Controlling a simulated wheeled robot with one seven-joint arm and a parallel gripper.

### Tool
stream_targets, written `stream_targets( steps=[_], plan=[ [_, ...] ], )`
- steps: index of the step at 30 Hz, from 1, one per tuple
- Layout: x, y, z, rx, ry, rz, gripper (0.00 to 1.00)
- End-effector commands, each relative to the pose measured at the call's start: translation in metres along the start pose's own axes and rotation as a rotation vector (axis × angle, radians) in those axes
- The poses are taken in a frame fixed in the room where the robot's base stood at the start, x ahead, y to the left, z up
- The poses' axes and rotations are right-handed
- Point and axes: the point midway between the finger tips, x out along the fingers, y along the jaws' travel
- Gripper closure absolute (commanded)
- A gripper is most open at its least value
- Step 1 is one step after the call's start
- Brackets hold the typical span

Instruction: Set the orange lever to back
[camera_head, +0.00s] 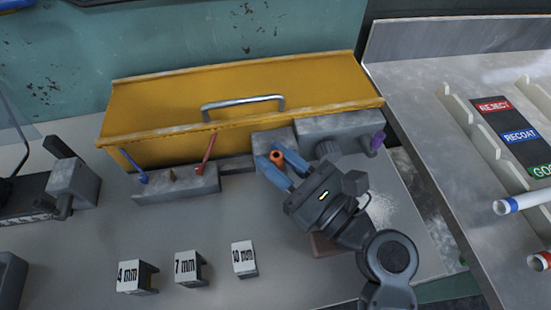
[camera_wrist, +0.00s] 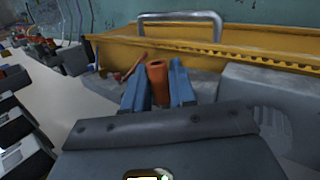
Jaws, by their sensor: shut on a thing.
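The orange lever (camera_head: 277,157) stands at the front of a grey block below the yellow cover. My gripper (camera_head: 275,163) has its two blue fingers on either side of the lever and is shut on it. In the wrist view, the orange lever (camera_wrist: 158,82) rises as a round-topped post between the blue fingers (camera_wrist: 157,90). The lever's base is hidden by the gripper body and fingers.
A yellow cover (camera_head: 240,95) with a metal handle stands behind. A grey block with blue and red levers (camera_head: 205,155) is to the left, and a purple knob (camera_head: 377,140) to the right. Labelled blocks (camera_head: 188,268) stand in front. The table between is clear.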

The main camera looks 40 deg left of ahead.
Motion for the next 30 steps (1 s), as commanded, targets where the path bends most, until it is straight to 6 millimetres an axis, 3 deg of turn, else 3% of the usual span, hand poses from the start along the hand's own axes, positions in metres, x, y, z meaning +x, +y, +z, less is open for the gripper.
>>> stream_targets(
  steps=[5,6,12,21,28,30],
  plan=[
    [0.000,0.000,0.000,-0.001,0.000,-0.001,1.00],
    [0.000,0.000,0.000,-0.001,0.000,-0.001,0.72],
    [0.000,0.000,0.000,-0.001,0.001,0.000,0.55],
    [0.001,-0.001,0.005,-0.004,0.000,-0.001,0.55],
    [0.003,-0.005,0.041,-0.007,-0.002,-0.003,0.55],
    [-0.010,-0.007,0.048,-0.004,0.001,-0.005,0.55]
  ],
)
